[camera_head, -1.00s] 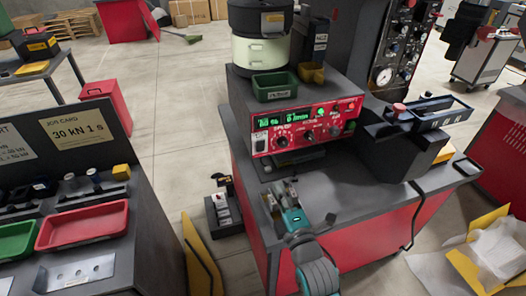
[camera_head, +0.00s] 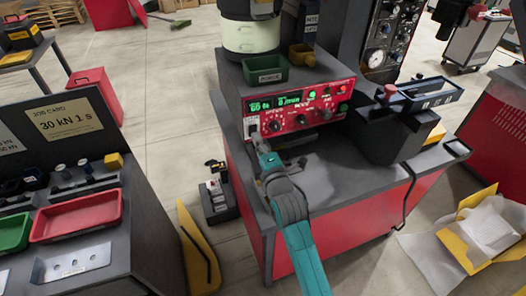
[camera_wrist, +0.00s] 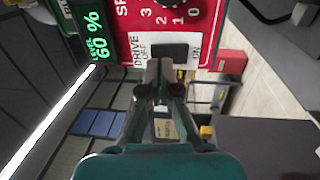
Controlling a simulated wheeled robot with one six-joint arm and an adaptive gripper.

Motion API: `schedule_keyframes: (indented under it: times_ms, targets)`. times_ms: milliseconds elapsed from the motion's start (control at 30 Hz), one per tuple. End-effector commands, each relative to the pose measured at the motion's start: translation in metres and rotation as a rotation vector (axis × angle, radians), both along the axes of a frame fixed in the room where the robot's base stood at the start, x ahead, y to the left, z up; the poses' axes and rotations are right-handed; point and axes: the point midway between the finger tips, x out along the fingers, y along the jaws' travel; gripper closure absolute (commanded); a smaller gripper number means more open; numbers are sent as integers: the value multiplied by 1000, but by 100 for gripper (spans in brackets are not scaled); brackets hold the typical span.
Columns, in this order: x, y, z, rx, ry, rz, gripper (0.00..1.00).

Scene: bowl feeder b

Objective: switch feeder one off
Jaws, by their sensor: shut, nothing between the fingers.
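The feeder's cream and dark bowl (camera_head: 252,38) stands on a grey housing with a red control panel (camera_head: 290,122). The panel has a lit green display, round knobs and a lit green lamp (camera_head: 312,96). In the wrist view a dark rocker switch (camera_wrist: 168,52) sits between labels reading DRIVE OFF on the left and ON on the right. My gripper (camera_head: 257,139) is shut and empty at the panel's lower left. In the wrist view its fingertips (camera_wrist: 160,68) overlap the rocker's lower edge. I cannot tell whether they touch it. The fingers partly hide the switch.
A dark chute with a tray (camera_head: 425,92) stands right of the panel. The grey bench top (camera_head: 345,180) is mostly clear. A red tray (camera_head: 77,216) lies on the left bench.

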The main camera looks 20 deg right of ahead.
Motion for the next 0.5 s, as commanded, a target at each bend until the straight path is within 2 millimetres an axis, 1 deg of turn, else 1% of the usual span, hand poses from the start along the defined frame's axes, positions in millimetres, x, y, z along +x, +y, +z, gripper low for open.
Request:
schedule_keyframes:
  times_ms: [33,200,500]
  targets:
    - [6,0,1,0,-1,0,100]
    - [17,0,2,0,-1,0,100]
    - [18,0,2,0,-1,0,100]
